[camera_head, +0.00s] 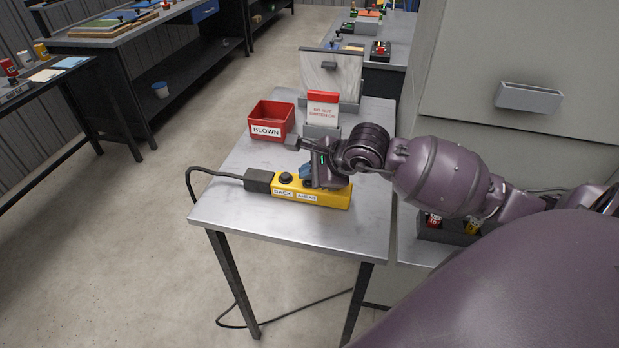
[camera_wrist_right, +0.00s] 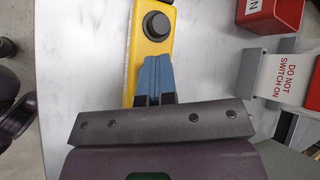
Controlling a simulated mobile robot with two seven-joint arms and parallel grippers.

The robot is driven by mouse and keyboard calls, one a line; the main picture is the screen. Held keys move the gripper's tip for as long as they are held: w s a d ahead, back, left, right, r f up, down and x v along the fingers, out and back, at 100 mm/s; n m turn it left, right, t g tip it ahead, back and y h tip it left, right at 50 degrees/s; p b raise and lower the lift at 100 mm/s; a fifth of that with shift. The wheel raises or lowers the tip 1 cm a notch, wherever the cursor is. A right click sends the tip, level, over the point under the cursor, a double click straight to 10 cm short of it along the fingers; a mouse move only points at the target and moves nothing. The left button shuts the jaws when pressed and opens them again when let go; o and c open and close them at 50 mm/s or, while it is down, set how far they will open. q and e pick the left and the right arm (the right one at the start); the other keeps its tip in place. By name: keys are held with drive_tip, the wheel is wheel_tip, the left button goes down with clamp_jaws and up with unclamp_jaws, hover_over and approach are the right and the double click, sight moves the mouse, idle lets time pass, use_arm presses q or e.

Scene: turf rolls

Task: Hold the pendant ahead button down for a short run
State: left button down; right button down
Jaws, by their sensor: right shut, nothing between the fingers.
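The yellow pendant (camera_head: 326,197) lies on the small metal table, with a black cable at its left end. It has labels reading BACK and AHEAD and a black button (camera_head: 286,178) above the BACK label. My right gripper (camera_head: 306,180) is over the AHEAD end, its blue fingers closed together with nothing between them. In the right wrist view the shut fingertips (camera_wrist_right: 157,62) are over the yellow pendant (camera_wrist_right: 138,60), just below the black button (camera_wrist_right: 156,25). My left gripper is not in view.
A red bin (camera_head: 271,121) labelled BLOWN and a DO NOT SWITCH ON sign (camera_head: 322,110) stand behind the pendant on the metal table (camera_head: 235,218). A grey cabinet (camera_head: 470,90) is at the right. The table's front left is clear.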

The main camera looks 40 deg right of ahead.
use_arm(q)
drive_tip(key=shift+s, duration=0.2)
use_arm(e)
drive_tip(key=shift+f, duration=0.1)
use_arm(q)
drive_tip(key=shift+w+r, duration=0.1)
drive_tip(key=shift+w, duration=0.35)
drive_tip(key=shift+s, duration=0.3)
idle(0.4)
use_arm(e)
drive_tip(key=shift+r, duration=0.5)
drive_tip(key=shift+r+p, duration=0.4)
drive_tip(key=shift+p, duration=0.05)
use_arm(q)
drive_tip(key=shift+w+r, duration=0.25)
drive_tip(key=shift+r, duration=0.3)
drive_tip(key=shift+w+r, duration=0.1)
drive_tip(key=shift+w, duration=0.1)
use_arm(e)
drive_tip(key=shift+r, duration=0.1)
